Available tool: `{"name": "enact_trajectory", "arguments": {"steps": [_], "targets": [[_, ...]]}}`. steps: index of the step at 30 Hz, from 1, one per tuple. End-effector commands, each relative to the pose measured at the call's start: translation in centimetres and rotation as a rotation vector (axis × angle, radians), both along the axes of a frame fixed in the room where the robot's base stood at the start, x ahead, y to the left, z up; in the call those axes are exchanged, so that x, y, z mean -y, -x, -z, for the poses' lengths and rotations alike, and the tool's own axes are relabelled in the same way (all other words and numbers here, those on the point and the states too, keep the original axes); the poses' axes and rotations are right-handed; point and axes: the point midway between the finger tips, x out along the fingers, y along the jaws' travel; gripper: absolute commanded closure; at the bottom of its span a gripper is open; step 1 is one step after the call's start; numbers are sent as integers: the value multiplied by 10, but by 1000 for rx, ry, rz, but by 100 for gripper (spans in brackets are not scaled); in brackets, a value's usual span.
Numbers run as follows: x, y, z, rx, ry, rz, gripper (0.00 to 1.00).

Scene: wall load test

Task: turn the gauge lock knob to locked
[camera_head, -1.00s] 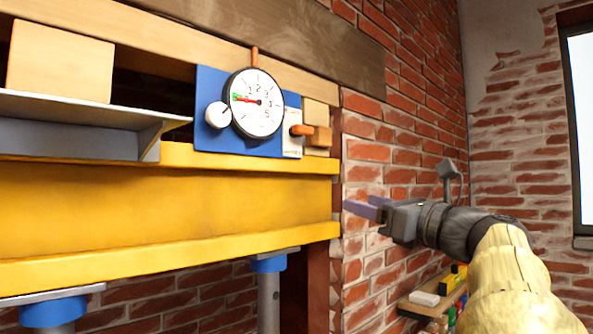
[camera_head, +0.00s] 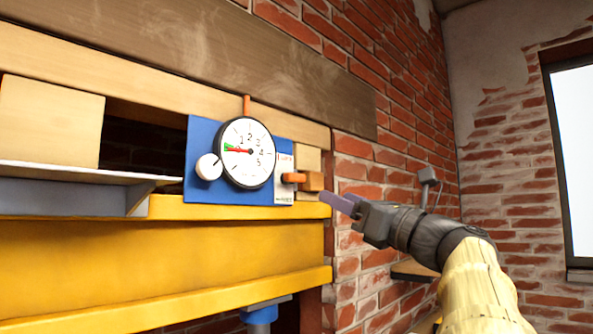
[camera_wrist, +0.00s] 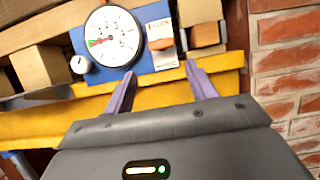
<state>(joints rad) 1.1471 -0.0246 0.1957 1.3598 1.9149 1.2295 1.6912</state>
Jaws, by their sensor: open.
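The round white gauge (camera_head: 248,153) is on a blue panel (camera_head: 228,195), its red needle pointing left toward a green mark. A white plate (camera_head: 284,160) with small unreadable print is to its right. An orange handle (camera_head: 293,178) lies roughly horizontal across the plate; it also shows in the wrist view (camera_wrist: 161,44). A small white knob (camera_head: 208,167) with a dark pointer line sits left of the gauge. I cannot read which is marked as the lock. My gripper (camera_head: 337,203) is open and empty, to the right of and below the handle, apart from it. Its fingers (camera_wrist: 161,76) point toward the panel.
A yellow beam (camera_head: 160,262) runs below the panel, with a grey shelf (camera_head: 90,172) at left. Wooden blocks (camera_head: 312,181) sit just right of the plate. A brick wall (camera_head: 365,160) lies behind my gripper. The space in front of the panel is clear.

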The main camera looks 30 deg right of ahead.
Motion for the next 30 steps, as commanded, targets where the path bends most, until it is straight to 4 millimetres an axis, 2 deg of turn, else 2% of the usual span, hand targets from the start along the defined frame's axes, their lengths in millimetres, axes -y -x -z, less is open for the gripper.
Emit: {"name": "enact_trajectory", "arguments": {"steps": [1, 18, 24, 30], "targets": [[-2, -8, -9, -1, -2, -1, 44], [-35, -89, -43, -1, -2, -10, 44], [-40, -103, -47, 0, -1, -8, 44], [-40, -105, -45, 0, 1, -4, 44]]}}
